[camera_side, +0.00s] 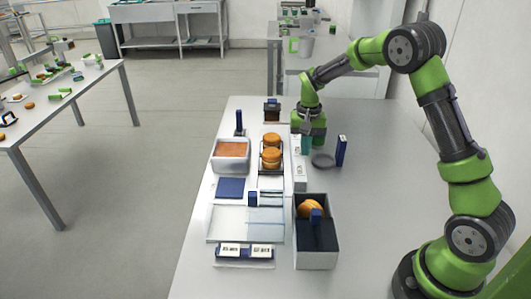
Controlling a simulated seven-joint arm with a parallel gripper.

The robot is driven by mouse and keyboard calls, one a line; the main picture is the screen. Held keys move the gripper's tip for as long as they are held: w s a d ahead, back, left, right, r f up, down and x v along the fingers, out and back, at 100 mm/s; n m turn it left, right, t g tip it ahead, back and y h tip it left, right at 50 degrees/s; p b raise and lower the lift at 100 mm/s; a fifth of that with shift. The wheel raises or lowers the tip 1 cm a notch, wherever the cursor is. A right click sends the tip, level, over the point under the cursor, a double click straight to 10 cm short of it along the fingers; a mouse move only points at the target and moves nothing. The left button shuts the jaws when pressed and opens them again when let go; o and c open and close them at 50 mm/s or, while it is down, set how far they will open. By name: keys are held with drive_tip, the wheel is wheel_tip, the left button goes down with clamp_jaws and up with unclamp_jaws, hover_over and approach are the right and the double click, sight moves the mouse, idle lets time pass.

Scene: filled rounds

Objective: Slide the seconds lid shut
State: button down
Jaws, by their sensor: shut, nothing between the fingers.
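A grey-walled box (316,262) stands at the front right of the table. A dark lid (317,238) with an upright blue tab (316,216) covers its near part. The far part is open, and an orange round (309,207) shows inside. I take this to be the seconds lid; no label on it is readable. My gripper (308,143) is well beyond the box, towards the far end of the table, pointing down. It is shut and empty, and apart from the lid. Its fingertips are small and hard to make out.
A rack of orange rounds (271,140) and a white tray (231,165) with orange contents stand left of my gripper. A blue upright block (341,150) and a grey disc (322,160) are close on its right. A pale flat tray (226,222) lies left of the box.

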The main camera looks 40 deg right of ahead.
drive_tip(key=shift+w+d, duration=3.05)
drive_tip(key=shift+d, duration=0.05)
drive_tip(key=shift+c, duration=0.2)
unclamp_jaws()
wheel_tip(320, 180, up, 7)
drive_tip(key=shift+w, duration=0.1)
